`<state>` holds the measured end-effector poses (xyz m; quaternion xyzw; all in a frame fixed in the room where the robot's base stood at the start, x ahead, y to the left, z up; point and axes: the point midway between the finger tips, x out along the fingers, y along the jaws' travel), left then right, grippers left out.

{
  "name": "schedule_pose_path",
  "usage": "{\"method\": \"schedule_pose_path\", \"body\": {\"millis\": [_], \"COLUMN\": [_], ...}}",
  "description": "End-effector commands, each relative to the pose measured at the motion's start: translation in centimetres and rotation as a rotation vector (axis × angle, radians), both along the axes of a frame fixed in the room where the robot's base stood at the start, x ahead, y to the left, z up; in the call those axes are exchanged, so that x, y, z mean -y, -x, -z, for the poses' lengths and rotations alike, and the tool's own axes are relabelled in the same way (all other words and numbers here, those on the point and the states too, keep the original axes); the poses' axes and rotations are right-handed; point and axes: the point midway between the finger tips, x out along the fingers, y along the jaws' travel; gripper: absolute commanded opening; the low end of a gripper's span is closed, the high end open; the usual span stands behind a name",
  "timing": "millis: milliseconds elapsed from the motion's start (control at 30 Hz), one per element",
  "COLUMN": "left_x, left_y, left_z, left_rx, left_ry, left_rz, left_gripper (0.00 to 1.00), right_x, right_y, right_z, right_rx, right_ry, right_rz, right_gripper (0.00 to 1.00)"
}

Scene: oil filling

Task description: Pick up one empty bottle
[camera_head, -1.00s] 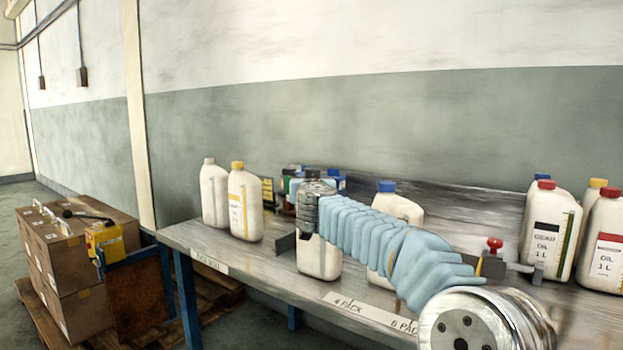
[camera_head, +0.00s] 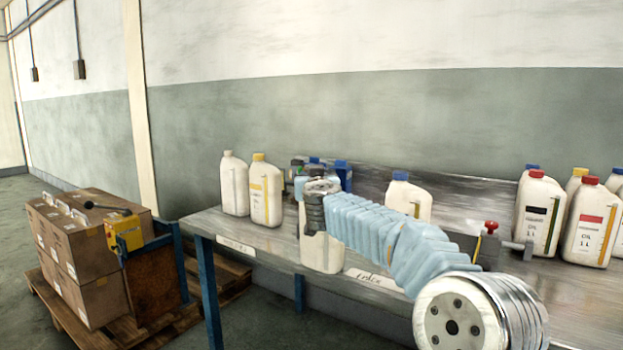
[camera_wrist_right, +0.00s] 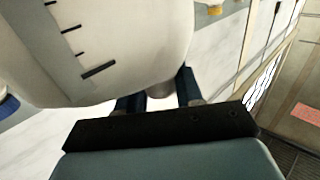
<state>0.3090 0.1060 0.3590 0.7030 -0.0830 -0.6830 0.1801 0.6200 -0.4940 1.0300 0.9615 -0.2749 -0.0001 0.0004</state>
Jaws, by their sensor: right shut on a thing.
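My right gripper (camera_head: 321,188), coming in from the right, is shut at the top of a white bottle (camera_head: 322,248). The bottle hangs upright below it, overlapping the bench's front edge in the head view. Its top is hidden by the gripper. In the right wrist view the white bottle body (camera_wrist_right: 120,50) with dark scale marks fills the upper left, close to the gripper fingers (camera_wrist_right: 160,92). My left gripper is not in view.
A pale-topped bottle (camera_head: 235,185), a yellow-capped one (camera_head: 266,192) and a blue-capped one (camera_head: 408,196) stand on the bench (camera_head: 215,222). Several oil bottles (camera_head: 592,225) stand at the right, near a red-knobbed fixture (camera_head: 491,228). Cartons (camera_head: 75,235) sit on a pallet at left.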

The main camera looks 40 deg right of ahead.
Motion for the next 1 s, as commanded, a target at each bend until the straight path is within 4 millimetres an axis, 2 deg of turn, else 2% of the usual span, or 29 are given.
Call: {"method": "schedule_pose_path", "body": {"millis": [467,500,667,1000], "left_x": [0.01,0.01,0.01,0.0], "left_y": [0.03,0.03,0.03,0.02], "left_z": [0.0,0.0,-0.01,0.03], "left_rx": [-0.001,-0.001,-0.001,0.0], "left_ry": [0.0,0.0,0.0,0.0], "left_rz": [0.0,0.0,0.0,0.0], "left_gripper": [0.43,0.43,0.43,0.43], "right_x": [0.12,0.12,0.11,-0.04], "right_y": [0.13,0.13,0.13,0.35], "right_z": [-0.02,-0.02,-0.02,-0.01], "right_rx": [0.0,0.0,0.0,0.001], "right_ry": [0.0,0.0,0.0,-0.001], "right_rz": [-0.002,-0.002,-0.002,-0.003], "right_gripper": [0.05,0.4,0.65,0.66]}}
